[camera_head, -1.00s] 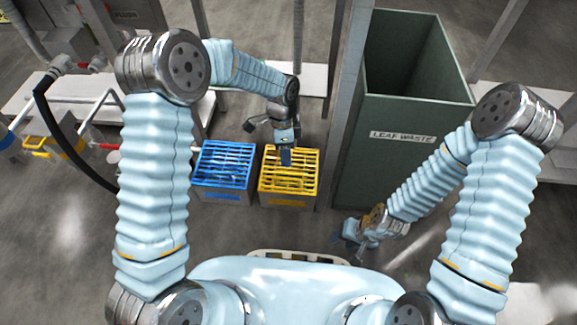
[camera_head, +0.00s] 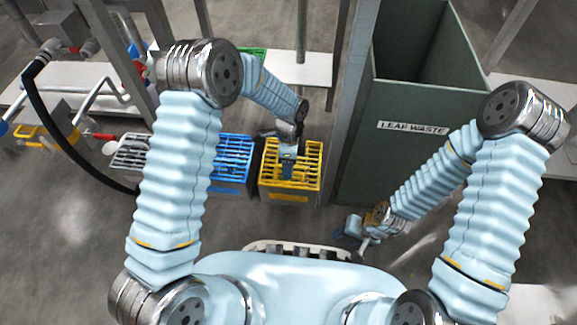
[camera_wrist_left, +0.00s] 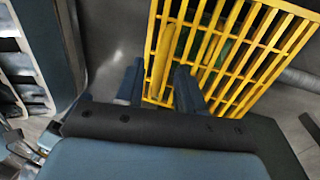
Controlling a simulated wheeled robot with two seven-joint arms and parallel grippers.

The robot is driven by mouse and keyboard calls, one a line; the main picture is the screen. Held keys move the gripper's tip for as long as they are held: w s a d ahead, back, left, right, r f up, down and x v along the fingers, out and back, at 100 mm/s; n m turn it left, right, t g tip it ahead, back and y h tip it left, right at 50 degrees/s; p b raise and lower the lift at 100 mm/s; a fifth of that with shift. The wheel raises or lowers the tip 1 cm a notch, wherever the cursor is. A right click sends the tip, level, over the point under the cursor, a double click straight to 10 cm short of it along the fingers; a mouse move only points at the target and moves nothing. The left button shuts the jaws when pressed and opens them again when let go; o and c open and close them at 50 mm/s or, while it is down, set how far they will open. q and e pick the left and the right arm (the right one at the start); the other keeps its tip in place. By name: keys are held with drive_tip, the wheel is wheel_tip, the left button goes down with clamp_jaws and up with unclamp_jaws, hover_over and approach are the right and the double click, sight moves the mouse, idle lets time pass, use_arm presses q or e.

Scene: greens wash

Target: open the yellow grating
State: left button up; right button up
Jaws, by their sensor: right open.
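The yellow grating (camera_head: 308,167) lies over the top of a box on the floor and looks closed in the head view. In the left wrist view its bars (camera_wrist_left: 250,55) fill the upper right, with green stuff showing beneath. My left gripper (camera_head: 288,168) is at the grating, pointing down. In the left wrist view its fingers (camera_wrist_left: 160,88) stand apart, one on each side of a thicker yellow bar (camera_wrist_left: 163,50). A small gap shows beside the bar, and contact is unclear. My right gripper (camera_head: 352,232) is open and empty, low at the right of the grating.
A blue grating (camera_head: 233,155) on a box stands left of the yellow one, with a white grating (camera_head: 130,150) beyond it. The tall green leaf waste bin (camera_head: 405,150) stands close on the right, behind a metal post (camera_head: 352,100). Floor in front is clear.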

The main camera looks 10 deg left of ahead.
use_arm(q)
clamp_jaws()
idle(0.5)
